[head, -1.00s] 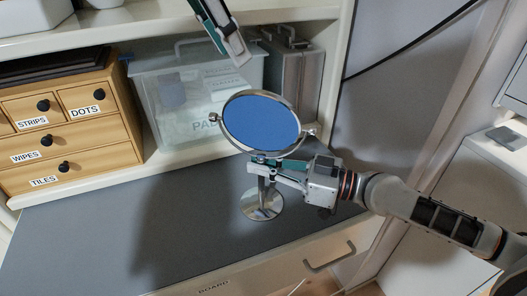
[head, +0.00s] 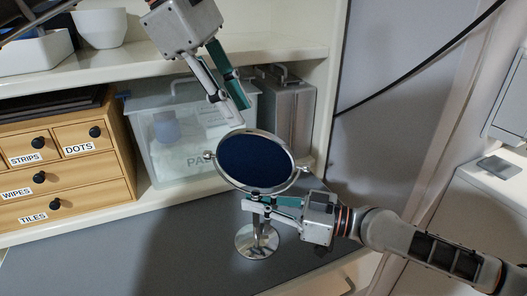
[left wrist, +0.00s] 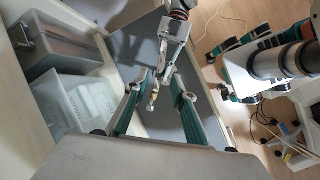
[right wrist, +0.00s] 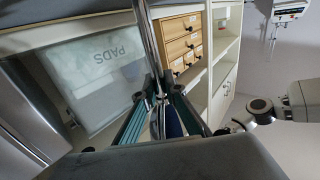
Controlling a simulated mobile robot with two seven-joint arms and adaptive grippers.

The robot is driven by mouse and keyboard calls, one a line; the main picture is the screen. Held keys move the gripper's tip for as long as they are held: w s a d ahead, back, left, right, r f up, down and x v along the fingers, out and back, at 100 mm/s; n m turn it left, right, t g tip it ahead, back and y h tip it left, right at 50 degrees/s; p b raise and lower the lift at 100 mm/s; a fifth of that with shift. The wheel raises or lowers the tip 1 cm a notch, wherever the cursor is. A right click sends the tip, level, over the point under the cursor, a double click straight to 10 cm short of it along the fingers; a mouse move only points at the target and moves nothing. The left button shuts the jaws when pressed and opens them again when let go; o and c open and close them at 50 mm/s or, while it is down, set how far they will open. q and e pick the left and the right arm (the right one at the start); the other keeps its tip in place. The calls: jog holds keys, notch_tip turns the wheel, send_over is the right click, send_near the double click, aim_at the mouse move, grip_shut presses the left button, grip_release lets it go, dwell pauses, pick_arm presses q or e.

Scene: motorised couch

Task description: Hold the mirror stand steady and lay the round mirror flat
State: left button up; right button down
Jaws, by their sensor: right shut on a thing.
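The round mirror (head: 255,162) has a dark blue face in a chrome ring and sits tilted in its fork on the mirror stand. The stand's round chrome base (head: 257,241) rests on the grey counter. My right gripper (head: 252,204) is shut on the stand's stem just under the mirror; in the right wrist view the chrome stem (right wrist: 150,45) runs between its fingers. My left gripper (head: 232,102) is above the mirror's upper rim, pointing down at it, apart from it. In the left wrist view its fingers (left wrist: 156,98) are spread, with nothing clearly held.
A clear lidded bin (head: 180,150) and a grey metal case (head: 287,110) stand on the shelf behind the mirror. A wooden drawer unit (head: 65,160) is at the left. White bowls sit on the upper shelf. The grey counter (head: 150,250) left of the stand is clear.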

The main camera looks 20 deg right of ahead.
aim_at(264, 165)
pick_arm(q)
jog(key=x, duration=1.1)
jog(key=shift+d+f, duration=0.1)
jog(key=shift+f, duration=0.15)
grip_shut()
